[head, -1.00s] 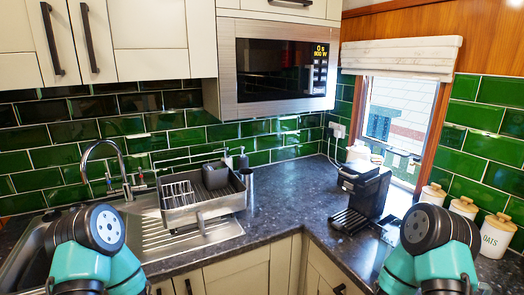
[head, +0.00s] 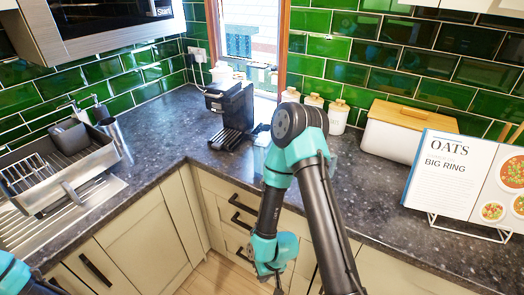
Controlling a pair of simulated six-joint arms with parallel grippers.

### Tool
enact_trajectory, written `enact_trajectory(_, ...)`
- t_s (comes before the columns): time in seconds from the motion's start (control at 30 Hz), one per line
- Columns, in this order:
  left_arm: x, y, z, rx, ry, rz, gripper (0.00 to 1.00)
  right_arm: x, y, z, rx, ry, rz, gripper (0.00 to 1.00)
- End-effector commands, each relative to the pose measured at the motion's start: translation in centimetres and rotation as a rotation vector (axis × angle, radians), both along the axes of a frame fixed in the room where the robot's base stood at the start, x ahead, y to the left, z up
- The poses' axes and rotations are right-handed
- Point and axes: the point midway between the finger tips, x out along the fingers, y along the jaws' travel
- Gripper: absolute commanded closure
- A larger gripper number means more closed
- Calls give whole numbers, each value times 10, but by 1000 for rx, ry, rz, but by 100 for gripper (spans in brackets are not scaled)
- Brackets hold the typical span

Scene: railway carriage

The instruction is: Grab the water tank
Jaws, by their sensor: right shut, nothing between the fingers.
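A black coffee machine (head: 236,108) stands upright on the dark counter in front of the window, left of my right arm. I cannot clearly make out a separate water tank; a pale, see-through patch shows just right of the machine, partly behind my arm. My right gripper (head: 278,284) hangs low at the bottom of the head view, in front of the cupboard fronts and below the counter edge. It is shut and empty, well apart from the machine. Only a teal piece of my left arm shows at the bottom left; its gripper is out of view.
White canisters (head: 338,116), a bread bin (head: 404,132) and an open cookbook (head: 462,176) stand to the right. The counter (head: 170,130) left of the machine is clear.

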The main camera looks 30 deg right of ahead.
Motion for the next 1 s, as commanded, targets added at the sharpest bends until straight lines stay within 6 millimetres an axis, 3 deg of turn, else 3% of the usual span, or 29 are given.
enact_trajectory(0.43,0,0,0,0,0,0,99,0,0,0,0,0,0,100)
enact_trajectory(1.0,0,0,0,0,0,0,44,0,0,0,0,0,0,100)
